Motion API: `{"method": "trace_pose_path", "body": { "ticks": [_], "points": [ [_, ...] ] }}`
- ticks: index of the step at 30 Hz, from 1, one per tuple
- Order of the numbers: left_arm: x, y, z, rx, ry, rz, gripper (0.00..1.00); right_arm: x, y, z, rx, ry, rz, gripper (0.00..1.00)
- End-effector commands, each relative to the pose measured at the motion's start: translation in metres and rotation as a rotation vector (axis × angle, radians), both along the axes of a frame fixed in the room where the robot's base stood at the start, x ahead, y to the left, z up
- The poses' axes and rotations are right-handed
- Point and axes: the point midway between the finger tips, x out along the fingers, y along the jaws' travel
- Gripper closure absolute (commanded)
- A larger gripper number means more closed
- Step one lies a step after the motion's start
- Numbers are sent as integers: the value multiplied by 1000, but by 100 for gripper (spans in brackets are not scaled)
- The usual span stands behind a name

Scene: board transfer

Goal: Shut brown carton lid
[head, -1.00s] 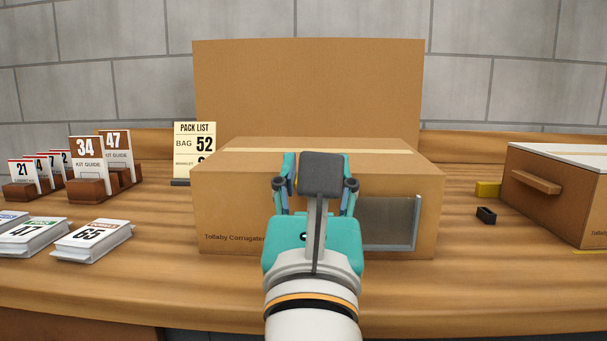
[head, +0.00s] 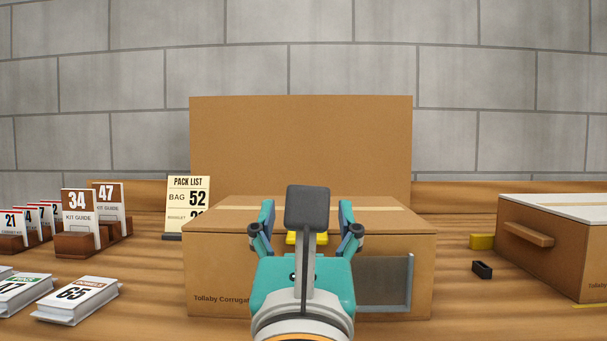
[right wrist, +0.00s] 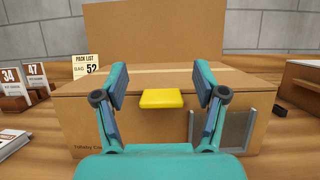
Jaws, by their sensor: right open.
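The brown carton (head: 215,270) stands on the bench in the middle, with a window at the right of its front. Its taped top (head: 395,220) looks flat across the box. A tall brown panel (head: 300,145) stands upright behind; whether it is joined to the carton is hidden. A yellow tab (right wrist: 160,98) sticks out at the front upper edge, partly seen in the head view. My right gripper (head: 305,212) is open in front of the carton; its fingers (right wrist: 160,85) are apart on either side of the tab, with gaps. My left gripper is out of view.
A second carton (head: 550,260) with a white top stands at the right, near a yellow block (head: 481,241) and a small black block (head: 482,270). A pack list sign (head: 188,205), kit guide holders (head: 78,242) and booklets (head: 78,300) are at the left.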

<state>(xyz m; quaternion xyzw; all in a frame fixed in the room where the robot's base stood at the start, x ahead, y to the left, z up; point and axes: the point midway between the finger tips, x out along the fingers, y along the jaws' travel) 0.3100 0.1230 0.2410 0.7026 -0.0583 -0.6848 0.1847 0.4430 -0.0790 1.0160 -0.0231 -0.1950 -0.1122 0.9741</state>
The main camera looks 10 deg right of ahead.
Motion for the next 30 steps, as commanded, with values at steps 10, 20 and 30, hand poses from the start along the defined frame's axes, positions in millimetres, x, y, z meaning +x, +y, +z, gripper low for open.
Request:
{"method": "trace_pose_path", "body": {
  "ticks": [10, 20, 30],
  "points": [
    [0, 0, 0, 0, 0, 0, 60, 2, 1, 57, 1, 1, 0, 29],
    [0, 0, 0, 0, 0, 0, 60, 3, 1, 70, -2, 4, 0, 29],
    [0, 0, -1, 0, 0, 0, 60, 2, 1, 70, -2, 2, 0, 29]
  ]
}}
